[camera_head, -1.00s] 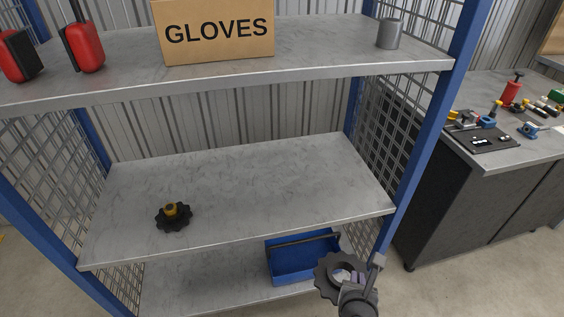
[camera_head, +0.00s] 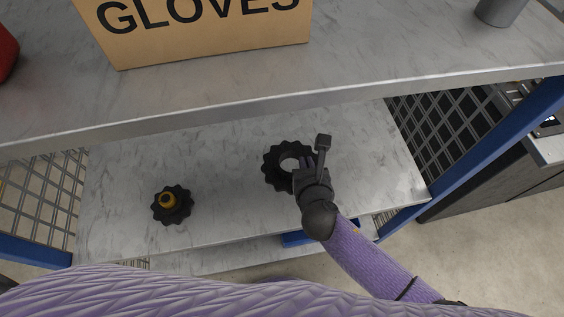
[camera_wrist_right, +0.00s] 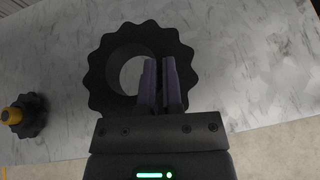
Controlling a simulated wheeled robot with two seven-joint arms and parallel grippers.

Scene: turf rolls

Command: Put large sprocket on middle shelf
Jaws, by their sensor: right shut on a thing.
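The large sprocket (camera_head: 270,167) is a black toothed ring with a wide round hole. It is over the middle shelf (camera_head: 230,190), right of centre; I cannot tell whether it touches the shelf. My right gripper (camera_head: 305,163) is shut on the right side of its ring. In the right wrist view the fingers (camera_wrist_right: 163,85) cover that side of the large sprocket (camera_wrist_right: 100,75), and grey shelf shows through its hole. My left gripper is not in view.
A smaller black sprocket with a yellow hub (camera_head: 173,205) lies on the middle shelf to the left. The upper shelf (camera_head: 330,75) holds a GLOVES box (camera_head: 200,35) and a grey cup (camera_head: 500,10). A blue post (camera_head: 500,150) stands at right. Shelf between the sprockets is clear.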

